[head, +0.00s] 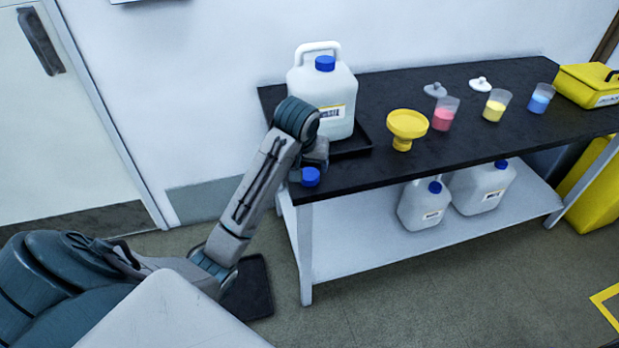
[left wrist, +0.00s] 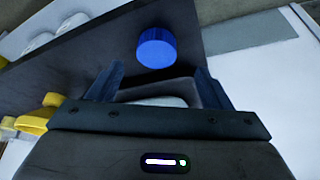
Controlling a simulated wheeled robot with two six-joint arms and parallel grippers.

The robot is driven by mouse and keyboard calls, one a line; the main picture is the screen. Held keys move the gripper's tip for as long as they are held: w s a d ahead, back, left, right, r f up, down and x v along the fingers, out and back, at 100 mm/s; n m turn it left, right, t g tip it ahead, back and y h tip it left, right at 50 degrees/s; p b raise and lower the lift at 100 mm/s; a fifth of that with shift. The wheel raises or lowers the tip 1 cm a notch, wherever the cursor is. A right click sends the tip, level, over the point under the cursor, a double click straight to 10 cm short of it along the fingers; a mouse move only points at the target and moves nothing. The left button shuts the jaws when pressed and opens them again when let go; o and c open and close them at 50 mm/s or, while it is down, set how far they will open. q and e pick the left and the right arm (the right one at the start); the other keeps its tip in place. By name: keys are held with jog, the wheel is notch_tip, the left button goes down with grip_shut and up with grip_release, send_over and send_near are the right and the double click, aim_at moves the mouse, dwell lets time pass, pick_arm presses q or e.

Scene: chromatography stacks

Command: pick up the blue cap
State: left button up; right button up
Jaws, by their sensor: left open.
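A loose blue cap (head: 310,177) sits at the front left corner of the black bench top. It also shows in the left wrist view (left wrist: 156,48), just beyond the fingertips and roughly centred between them. My left gripper (left wrist: 158,72) is open with nothing visible between its fingers. In the head view the left gripper (head: 316,153) is close behind the cap and partly hidden by its own arm, so contact cannot be told there. My right gripper is not in view.
A white jug (head: 338,92) with its own blue cap stands in a black tray (head: 352,146) behind the gripper. A yellow funnel (head: 407,125), powder beakers (head: 445,116) and a yellow box (head: 590,86) stand to the right. Two capped jugs (head: 422,207) stand on the lower shelf.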

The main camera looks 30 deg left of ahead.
aim_at(310, 173)
pick_arm(q)
jog(key=x, duration=0.4)
jog(key=shift+w+d+f, duration=0.2)
jog(key=shift+f, duration=0.2)
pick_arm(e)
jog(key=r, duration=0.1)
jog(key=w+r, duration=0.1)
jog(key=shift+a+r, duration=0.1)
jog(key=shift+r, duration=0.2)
pick_arm(q)
jog(key=shift+c, duration=0.4)
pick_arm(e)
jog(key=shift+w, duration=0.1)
pick_arm(q)
jog(key=c, duration=0.9)
